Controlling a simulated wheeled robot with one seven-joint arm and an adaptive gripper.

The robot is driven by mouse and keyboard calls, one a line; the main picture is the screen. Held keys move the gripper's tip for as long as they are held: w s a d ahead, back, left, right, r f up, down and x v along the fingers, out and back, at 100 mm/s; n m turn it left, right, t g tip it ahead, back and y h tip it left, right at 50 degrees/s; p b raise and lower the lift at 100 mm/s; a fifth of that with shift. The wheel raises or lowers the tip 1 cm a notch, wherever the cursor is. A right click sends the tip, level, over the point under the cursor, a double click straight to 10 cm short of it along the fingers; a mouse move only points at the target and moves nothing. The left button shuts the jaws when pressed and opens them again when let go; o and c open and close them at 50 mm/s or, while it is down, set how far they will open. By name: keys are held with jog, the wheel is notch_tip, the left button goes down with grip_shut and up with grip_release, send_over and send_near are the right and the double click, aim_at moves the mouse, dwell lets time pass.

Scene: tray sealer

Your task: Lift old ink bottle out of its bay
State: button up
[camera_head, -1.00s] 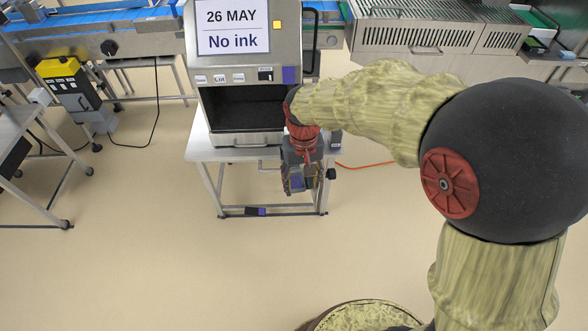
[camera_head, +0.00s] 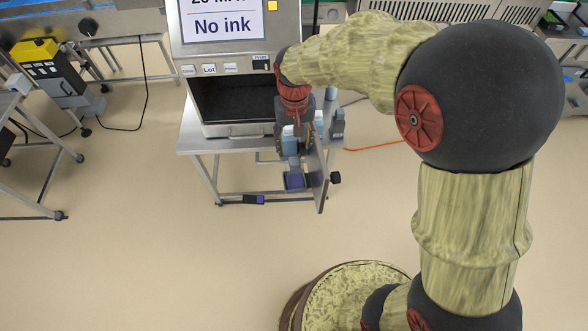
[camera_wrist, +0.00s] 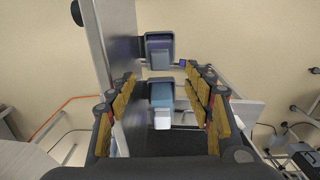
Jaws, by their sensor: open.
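My gripper (camera_wrist: 165,105) is open, its padded fingers on both sides of a blue-grey bottle-like block (camera_wrist: 161,94) with a pale tab at its near end. I cannot tell whether the fingers touch it. Beyond the fingertips is a second block (camera_wrist: 159,51), dark purple with a grey face. I cannot tell for sure which of the two is the old ink bottle. In the head view, my gripper (camera_head: 294,150) points down at the sealer's right front corner, largely hiding the bay. A purple-topped block (camera_head: 294,181) shows just below it.
A tall grey panel (camera_head: 320,182) stands edge-on right of my gripper; it rises close by the left fingers in the wrist view (camera_wrist: 117,40). The sealer (camera_head: 225,75) reads "No ink". A black-and-purple item (camera_head: 254,199) lies low by the table's front. The floor before it is clear.

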aim_at(294, 170)
notch_tip(294, 170, down, 15)
jog(key=b, duration=0.3)
jog(key=shift+r, duration=0.1)
jog(key=shift+c, duration=0.6)
jog(key=c, duration=0.9)
